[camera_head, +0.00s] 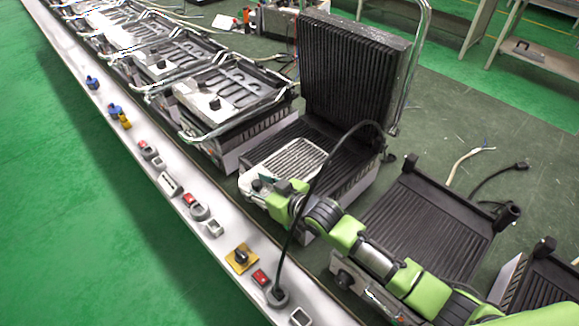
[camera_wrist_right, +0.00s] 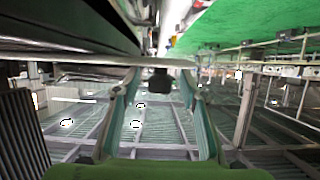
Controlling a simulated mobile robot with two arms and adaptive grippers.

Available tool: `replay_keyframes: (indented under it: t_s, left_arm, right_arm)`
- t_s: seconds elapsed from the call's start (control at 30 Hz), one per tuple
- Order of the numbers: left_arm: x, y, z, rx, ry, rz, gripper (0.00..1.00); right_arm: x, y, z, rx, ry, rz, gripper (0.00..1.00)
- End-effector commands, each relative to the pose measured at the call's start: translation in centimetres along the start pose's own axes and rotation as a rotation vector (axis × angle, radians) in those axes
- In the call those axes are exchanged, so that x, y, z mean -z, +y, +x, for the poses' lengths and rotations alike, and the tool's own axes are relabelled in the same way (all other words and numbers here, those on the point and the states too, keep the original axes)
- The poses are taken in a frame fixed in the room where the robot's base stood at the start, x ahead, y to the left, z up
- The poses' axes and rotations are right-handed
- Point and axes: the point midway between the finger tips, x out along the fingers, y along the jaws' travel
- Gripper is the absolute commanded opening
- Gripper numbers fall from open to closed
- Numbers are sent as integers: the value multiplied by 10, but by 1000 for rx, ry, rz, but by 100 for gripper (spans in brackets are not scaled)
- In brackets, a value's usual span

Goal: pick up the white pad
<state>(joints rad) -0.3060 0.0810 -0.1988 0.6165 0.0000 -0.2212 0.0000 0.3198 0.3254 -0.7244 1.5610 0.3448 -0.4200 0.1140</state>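The white pad (camera_head: 292,163) is a ribbed, light plate lying on the lower dark ribbed plate of the opened grill unit. My right gripper (camera_head: 262,188) is at the pad's near left end, close beside it; I cannot tell whether it touches. In the right wrist view, the two teal-edged fingers (camera_wrist_right: 160,85) stand apart with a clear gap. A small dark knob (camera_wrist_right: 158,81) shows between their tips, below a pale edge that may be the pad. My left gripper is not in view.
The raised ribbed lid (camera_head: 350,70) stands behind the pad. A bench strip (camera_head: 185,195) with switches and a yellow knob plate (camera_head: 241,259) runs along the front. A black cable (camera_head: 300,215) arches over my right arm. More grill units (camera_head: 215,90) fill the back left.

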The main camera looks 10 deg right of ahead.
Motion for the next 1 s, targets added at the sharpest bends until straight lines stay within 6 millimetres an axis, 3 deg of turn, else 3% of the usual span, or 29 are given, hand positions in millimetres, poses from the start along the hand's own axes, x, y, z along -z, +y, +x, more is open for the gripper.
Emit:
replay_keyframes:
  t_s: [0.07, 0.2, 0.57, 0.77, 0.87, 1.0]
  left_arm:
    - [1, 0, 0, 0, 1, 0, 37]
    - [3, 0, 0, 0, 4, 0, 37]
    - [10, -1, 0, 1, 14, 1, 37]
    - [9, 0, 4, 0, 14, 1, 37]
    - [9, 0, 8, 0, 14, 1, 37]
    - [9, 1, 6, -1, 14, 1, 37]
  right_arm:
    - [0, 0, 0, 0, 0, 0, 34]
    - [0, 0, 0, 0, -1, 0, 0]
    - [2, 0, -1, 0, 3, -2, 0]
    - [16, 0, -6, 0, 6, -2, 0]
    - [33, 0, -15, 0, 8, -2, 0]
    - [50, -11, -46, 2, 7, -2, 0]
